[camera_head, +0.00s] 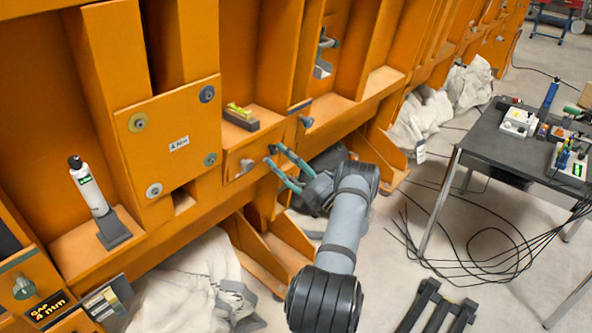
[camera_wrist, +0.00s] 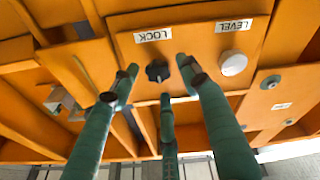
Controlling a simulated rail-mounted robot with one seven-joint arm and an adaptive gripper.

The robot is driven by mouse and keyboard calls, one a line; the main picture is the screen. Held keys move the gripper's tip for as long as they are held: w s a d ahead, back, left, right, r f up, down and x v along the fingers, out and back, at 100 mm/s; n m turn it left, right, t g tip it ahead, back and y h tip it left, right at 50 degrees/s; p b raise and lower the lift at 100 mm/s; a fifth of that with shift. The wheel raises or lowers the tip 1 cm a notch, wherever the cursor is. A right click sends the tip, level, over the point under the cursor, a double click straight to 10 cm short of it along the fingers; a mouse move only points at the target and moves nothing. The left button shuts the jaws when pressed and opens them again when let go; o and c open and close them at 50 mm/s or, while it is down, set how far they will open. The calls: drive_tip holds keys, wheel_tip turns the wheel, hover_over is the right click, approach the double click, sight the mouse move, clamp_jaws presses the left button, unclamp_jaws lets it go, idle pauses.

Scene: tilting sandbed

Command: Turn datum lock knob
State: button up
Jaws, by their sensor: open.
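The black lock knob (camera_wrist: 157,70) sits on an orange panel (camera_wrist: 205,35) beside the label LOCK (camera_wrist: 153,35) in the wrist view. My gripper (camera_wrist: 160,78) has its green fingers spread, with the knob showing between the tips; nothing is held. I cannot tell whether any tip touches the knob. In the head view my gripper (camera_head: 271,155) reaches the right part of the same panel (camera_head: 235,158), where the fingers largely hide the lock knob.
A pale round knob (camera_wrist: 233,63) by the label LEVEL (camera_wrist: 233,26) is close to the lock knob. A spirit level (camera_head: 241,117) lies on the ledge above the panel. Orange frame ribs surround the panel. A table (camera_head: 475,140) with tools stands at right; cables lie on the floor.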

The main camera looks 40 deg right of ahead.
drive_tip(key=v, duration=1)
drive_tip(key=x, duration=1.2)
drive_tip(key=shift+r, duration=0.1)
